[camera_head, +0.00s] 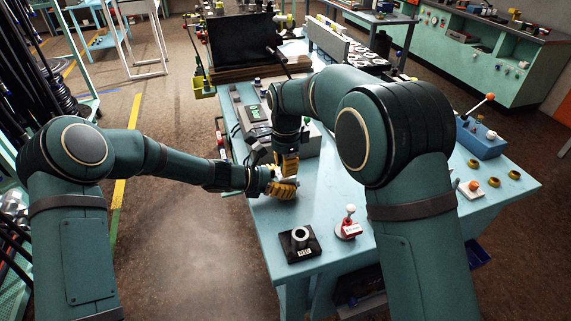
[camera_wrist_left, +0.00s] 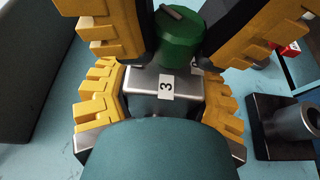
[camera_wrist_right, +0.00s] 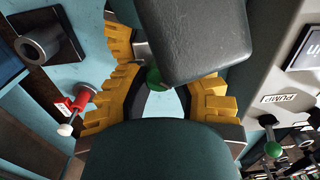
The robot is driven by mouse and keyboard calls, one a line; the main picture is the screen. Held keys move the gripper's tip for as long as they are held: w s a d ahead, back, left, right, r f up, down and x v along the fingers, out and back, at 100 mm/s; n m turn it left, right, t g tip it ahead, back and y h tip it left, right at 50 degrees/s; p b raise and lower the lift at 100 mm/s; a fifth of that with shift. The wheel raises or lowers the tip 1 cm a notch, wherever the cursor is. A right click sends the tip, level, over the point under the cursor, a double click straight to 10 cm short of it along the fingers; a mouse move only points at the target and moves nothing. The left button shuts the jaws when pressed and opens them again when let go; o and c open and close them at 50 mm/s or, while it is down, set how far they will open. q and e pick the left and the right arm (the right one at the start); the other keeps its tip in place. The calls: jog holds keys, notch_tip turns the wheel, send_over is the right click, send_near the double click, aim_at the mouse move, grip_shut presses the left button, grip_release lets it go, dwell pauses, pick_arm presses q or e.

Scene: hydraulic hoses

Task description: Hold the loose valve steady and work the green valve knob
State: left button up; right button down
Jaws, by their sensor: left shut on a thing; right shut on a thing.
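The loose valve is a silver metal block (camera_wrist_left: 145,88) with a "3" label, seen in the left wrist view. My left gripper (camera_wrist_left: 163,100) is shut on this block, with a yellow finger at each side. The green knob (camera_wrist_left: 180,40) stands on top of the valve. My right gripper (camera_wrist_right: 160,90) has its fingers on either side of the green knob, which also shows in the right wrist view (camera_wrist_right: 153,76), and is shut on it. In the head view both grippers meet above the near left part of the table, mostly hiding the valve.
A black block with a metal ring (camera_head: 301,256) and a red valve with a white ball knob (camera_head: 348,229) stand on the blue table (camera_head: 325,192) in front of the grippers. A grey box with a PUMP label (camera_wrist_right: 279,98) is close by. A blue lever box (camera_head: 481,138) stands at right.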

jog(key=n, duration=0.4)
jog(key=shift+n, duration=1.9)
jog(key=shift+d, duration=0.1)
jog(key=c, duration=0.7)
grip_release()
notch_tip(320, 180, up, 8)
jog(key=shift+f, duration=0.25)
